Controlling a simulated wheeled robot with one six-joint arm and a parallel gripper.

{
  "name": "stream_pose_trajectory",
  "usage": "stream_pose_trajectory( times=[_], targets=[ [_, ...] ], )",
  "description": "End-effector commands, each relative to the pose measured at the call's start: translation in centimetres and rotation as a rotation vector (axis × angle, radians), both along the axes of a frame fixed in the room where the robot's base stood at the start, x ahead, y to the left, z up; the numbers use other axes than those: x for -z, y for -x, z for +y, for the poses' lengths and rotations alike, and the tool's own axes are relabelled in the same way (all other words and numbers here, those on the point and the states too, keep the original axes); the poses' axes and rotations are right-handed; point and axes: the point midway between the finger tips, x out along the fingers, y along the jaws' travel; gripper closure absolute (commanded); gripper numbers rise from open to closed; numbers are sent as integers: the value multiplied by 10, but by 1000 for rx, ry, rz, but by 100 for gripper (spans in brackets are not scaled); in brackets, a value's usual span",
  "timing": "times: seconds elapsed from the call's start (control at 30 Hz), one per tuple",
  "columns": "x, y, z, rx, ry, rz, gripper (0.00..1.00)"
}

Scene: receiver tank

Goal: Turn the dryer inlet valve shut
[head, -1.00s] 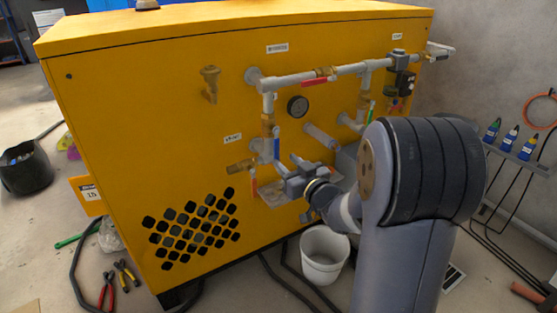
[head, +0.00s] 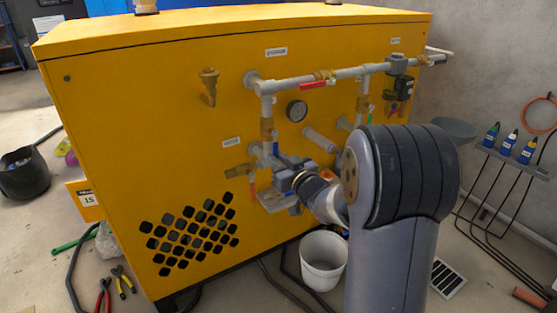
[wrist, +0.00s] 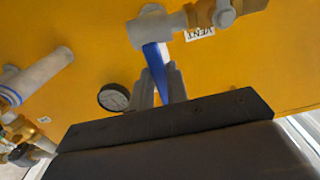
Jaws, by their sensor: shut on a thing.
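A valve with a blue lever handle (wrist: 155,56) sits on the grey pipework of the yellow cabinet (head: 130,110). In the wrist view the lever runs between my gripper's two grey fingers (wrist: 162,85), which are closed on it. In the head view my gripper (head: 285,165) is at the lower left pipework, below the pressure gauge, and mostly covers the lever. A "VENT" label (wrist: 200,33) shows beside the pipe fitting in the wrist view. No label naming the dryer inlet is readable.
A red-handled valve (head: 315,86) sits on the top pipe, above the gauge (head: 296,111). A grey pipe stub (head: 320,139) juts out right of my gripper. A white bucket (head: 323,262) stands on the floor below. A tool shelf (head: 515,160) is at the right.

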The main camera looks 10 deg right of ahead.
Motion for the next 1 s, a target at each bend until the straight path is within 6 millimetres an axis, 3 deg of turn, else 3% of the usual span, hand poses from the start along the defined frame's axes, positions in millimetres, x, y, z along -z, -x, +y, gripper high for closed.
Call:
stream_pose_trajectory(
  times=[0.13,0.67,1.0],
  targets=[
    [0,0,0,0,0,0,100],
    [-1,1,1,0,-16,5,100],
    [-4,4,14,-2,-184,61,100]
  ],
)
